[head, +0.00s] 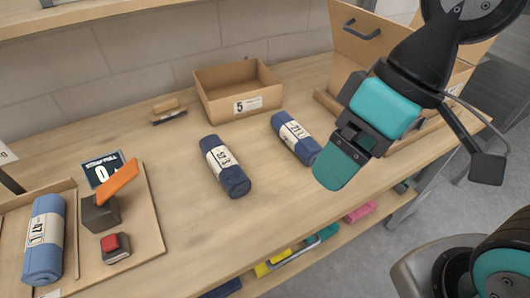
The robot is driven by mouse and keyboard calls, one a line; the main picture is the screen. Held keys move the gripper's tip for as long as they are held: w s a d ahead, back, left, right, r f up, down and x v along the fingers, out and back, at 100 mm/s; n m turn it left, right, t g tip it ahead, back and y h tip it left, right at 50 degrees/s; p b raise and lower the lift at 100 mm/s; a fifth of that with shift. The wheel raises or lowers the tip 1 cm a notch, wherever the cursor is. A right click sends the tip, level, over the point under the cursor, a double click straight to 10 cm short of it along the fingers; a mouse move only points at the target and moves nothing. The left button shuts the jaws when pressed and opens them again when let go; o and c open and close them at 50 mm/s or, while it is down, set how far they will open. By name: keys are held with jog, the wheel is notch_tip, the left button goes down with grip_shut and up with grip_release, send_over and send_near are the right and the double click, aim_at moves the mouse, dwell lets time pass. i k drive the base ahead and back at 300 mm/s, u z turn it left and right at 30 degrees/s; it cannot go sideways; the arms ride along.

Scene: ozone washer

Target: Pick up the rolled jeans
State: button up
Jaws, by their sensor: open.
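Several rolled jeans with pale paper bands lie on the wooden worktop. One dark blue roll (226,166) lies near the middle. A second dark blue roll (296,138) lies to its right. A lighter blue roll (44,240) lies in a wooden tray at the far left. My gripper (337,172) is in the head view, just right of the second roll and close to it in the picture. It points down and to the left and appears empty. The gap between its fingers is hard to see from this side.
An open box labelled 5 (238,92) stands at the back. A larger box (362,40) stands behind my arm. A brush (168,110) lies left of the box. A stand with an orange lever (117,183) and a red button (110,242) is at left. The front worktop is clear.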

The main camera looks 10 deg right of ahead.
aim_at(227, 171)
jog(key=k, duration=1.3)
jog(key=u, duration=0.85)
jog(key=i, duration=1.65)
jog(key=z, duration=0.85)
